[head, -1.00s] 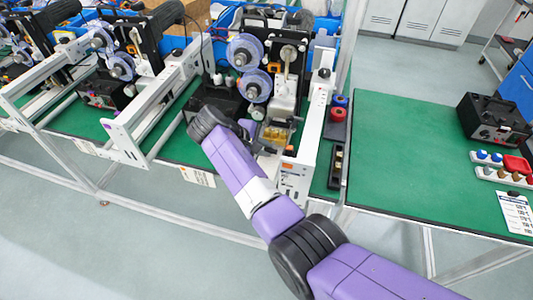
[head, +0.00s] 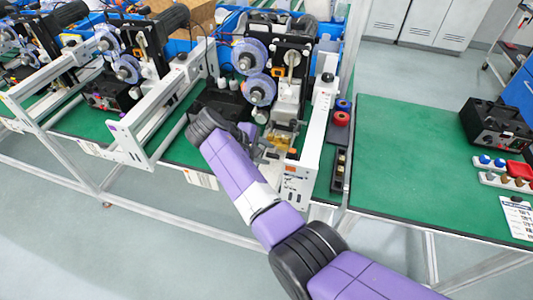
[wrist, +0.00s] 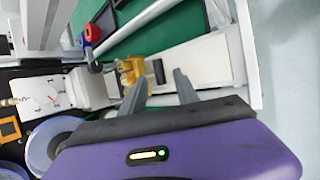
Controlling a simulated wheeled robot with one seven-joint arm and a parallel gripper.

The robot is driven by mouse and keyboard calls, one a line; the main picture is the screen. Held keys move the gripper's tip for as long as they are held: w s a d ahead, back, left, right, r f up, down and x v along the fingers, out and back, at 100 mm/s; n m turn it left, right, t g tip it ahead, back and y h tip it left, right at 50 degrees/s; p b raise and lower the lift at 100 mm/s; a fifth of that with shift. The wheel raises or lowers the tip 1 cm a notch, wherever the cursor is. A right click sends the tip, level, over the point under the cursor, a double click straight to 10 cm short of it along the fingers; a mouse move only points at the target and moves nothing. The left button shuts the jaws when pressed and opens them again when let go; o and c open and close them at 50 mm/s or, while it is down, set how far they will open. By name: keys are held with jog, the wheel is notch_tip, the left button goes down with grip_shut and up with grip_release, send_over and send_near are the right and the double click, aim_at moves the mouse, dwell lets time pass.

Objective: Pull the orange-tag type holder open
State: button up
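The brass-coloured type holder (head: 286,139) sits low on the nearest coder, behind the right-hand frame plate, and is partly hidden by my arm. In the wrist view the brass block (wrist: 130,72) is near the middle, with a short dark peg or handle (wrist: 158,71) beside it. My gripper (wrist: 160,82) is open. Its two grey fingers are spread, with the dark peg just ahead of the gap between their tips; I cannot tell whether they touch anything. In the head view my gripper (head: 268,147) is mostly hidden behind my wrist. An orange square (wrist: 9,129) shows at the wrist view's left edge.
White frame plates (head: 312,135) stand close on the right of the holder. Blue-clear reels (head: 250,55) are above it. More coders stand to the left. A green table (head: 425,160) at the right carries a black box (head: 494,125) and has free room.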

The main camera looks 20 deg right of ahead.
jog(key=v, duration=0.6)
jog(key=shift+a+r+b, duration=0.2)
jog(key=shift+b, duration=0.15)
